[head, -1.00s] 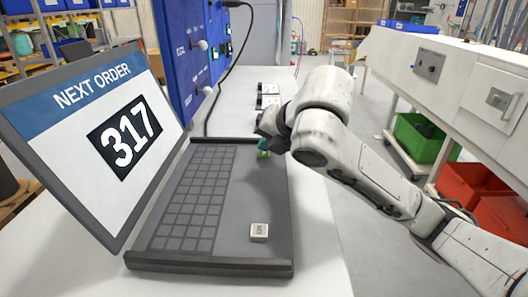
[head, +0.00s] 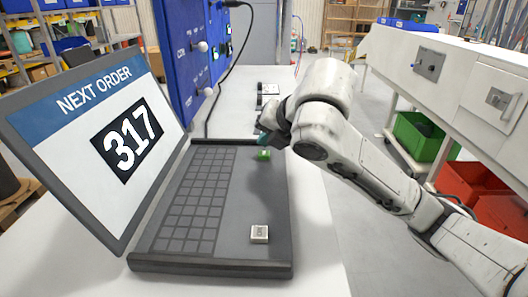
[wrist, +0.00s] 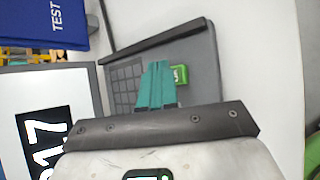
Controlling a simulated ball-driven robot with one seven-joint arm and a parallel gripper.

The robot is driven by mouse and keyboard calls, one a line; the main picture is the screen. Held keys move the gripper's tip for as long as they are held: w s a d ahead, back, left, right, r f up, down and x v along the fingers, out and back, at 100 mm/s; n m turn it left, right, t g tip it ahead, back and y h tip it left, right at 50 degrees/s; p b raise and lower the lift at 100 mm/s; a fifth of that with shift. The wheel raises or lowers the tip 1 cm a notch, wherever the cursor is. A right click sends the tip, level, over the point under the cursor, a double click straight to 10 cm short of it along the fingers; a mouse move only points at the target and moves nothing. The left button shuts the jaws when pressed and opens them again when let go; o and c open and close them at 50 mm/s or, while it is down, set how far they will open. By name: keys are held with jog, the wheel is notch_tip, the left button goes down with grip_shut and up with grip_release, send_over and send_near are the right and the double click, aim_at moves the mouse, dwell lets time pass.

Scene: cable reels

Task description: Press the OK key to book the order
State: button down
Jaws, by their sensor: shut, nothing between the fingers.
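The laptop's screen (head: 60,150) reads NEXT ORDER 317. A green key (head: 264,154) stands at the far end of the laptop's deck (head: 245,195); it also shows in the wrist view (wrist: 180,75) with a small pale label, too small to read surely. My gripper (head: 264,138) is just beyond and above the green key in the head view. In the wrist view its teal fingers (wrist: 157,68) are together and empty, just left of the green key. I cannot tell whether they touch anything.
A pale grey key (head: 259,234) sits at the deck's near end. A blue panel (head: 182,60) with knobs stands behind the laptop, with a black cable (head: 234,75) running down from it. White machine housings (head: 450,85) stand at right. Small items lie on the white table beyond my gripper.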

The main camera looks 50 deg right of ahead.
aim_at(267, 155)
jog(key=shift+r+p, duration=1.8)
jog(key=shift+r, duration=0.75)
jog(key=shift+f, duration=0.1)
